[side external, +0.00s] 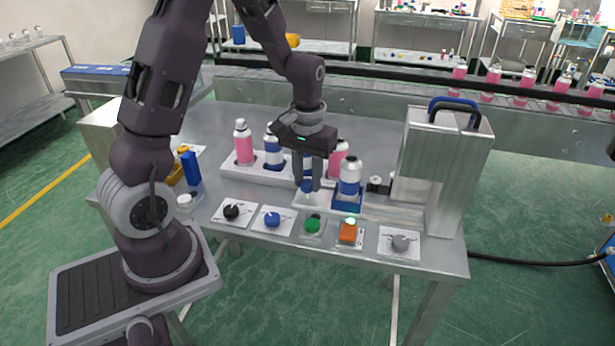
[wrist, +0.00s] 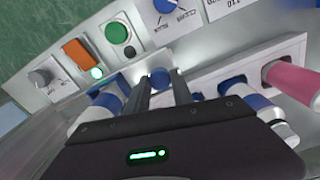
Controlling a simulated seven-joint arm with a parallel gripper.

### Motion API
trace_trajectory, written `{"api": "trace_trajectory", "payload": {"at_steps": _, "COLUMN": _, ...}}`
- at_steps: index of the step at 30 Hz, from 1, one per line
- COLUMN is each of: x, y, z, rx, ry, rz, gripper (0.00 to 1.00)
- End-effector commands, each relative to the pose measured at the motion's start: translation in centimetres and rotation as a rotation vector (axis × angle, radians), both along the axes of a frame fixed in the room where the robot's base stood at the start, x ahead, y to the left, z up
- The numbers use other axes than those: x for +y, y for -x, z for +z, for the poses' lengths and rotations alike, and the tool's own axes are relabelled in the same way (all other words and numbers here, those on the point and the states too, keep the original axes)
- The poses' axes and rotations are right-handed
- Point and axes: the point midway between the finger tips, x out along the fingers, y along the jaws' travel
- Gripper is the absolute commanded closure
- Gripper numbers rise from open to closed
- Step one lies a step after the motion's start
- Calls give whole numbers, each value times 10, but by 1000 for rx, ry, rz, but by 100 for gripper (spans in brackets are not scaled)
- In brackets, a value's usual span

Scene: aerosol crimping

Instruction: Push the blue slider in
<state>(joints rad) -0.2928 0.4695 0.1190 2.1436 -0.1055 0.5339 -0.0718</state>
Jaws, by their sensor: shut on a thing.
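The blue slider (side external: 347,206) sits on a pale rail in front of the metal machine. A white can with a blue band (side external: 350,178) stands upright in it. In the wrist view, the slider (wrist: 104,97) and its can are partly hidden by my gripper. A blue knob (side external: 307,186) is at the left of the slider; it also shows in the wrist view (wrist: 160,77). My gripper (side external: 308,187) points down, its two fingers shut on this knob, one on each side. In the wrist view, the fingers (wrist: 163,88) flank the knob; the exact contact is hard to see.
The metal machine (side external: 431,175) stands right of the slider. A white rack (side external: 262,175) with pink and blue-banded cans lies behind and left of my gripper. Along the table's front are a black knob (side external: 232,211), blue dial (side external: 272,219), green button (side external: 312,225), orange switch (side external: 347,233) and grey knob (side external: 400,242).

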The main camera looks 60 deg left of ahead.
Motion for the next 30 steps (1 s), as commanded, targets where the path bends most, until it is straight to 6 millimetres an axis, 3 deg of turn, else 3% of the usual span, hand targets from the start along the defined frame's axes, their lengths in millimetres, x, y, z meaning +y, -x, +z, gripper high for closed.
{"api": "trace_trajectory", "payload": {"at_steps": 17, "x": -1, "y": -1, "z": 1, "rx": -1, "ry": 0, "rz": 0, "gripper": 100}}
{"api": "trace_trajectory", "payload": {"at_steps": 30, "x": -46, "y": -48, "z": 1, "rx": -4, "ry": 0, "rz": -4, "gripper": 100}}
